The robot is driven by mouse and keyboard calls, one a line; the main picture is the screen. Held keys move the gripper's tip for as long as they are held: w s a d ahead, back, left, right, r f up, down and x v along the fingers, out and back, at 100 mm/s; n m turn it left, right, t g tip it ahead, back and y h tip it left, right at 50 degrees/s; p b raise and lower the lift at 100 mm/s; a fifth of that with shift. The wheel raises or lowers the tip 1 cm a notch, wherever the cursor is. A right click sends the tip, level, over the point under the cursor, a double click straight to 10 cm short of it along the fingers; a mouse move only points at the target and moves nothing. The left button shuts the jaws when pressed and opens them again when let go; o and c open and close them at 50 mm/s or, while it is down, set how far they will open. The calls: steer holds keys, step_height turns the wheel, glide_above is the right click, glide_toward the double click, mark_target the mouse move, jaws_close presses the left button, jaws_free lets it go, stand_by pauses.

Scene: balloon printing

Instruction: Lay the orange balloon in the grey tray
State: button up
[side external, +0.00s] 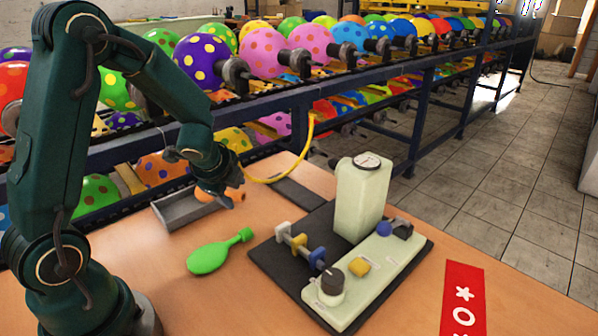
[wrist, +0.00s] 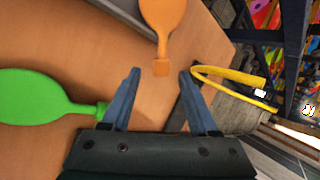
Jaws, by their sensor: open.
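The orange balloon (wrist: 162,18) shows at the top of the wrist view, its neck pointing down at the gap between my fingertips. My gripper (wrist: 160,74) is open, with a blue finger on each side of that gap. In the side view my gripper (side external: 226,198) hangs low beside the tray and partly hides the orange balloon (side external: 204,195). The grey tray (side external: 182,216) lies on the table below the shelf; its edge also shows in the wrist view (wrist: 118,12). The balloon's body overlaps the tray's edge in view; I cannot tell whether it rests inside.
A green balloon (side external: 207,258) lies on the table, left of my fingers in the wrist view (wrist: 35,97). A printing device (side external: 362,200) stands on a black base to the right. A yellow hose (side external: 290,172) runs behind. A red card (side external: 462,300) lies at front right.

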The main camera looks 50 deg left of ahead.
steer(key=v, duration=0.9)
steer(key=s+d+r+n+h, duration=0.3)
steer(key=s+d+n+h, duration=0.1)
steer(key=s+d+n, duration=0.6)
steer(key=d+n, duration=0.2)
steer(key=d, duration=0.1)
steer(key=shift+s+r+n+h, duration=0.35)
steer(key=shift+r+n+h, duration=0.05)
steer(key=shift+d, duration=0.15)
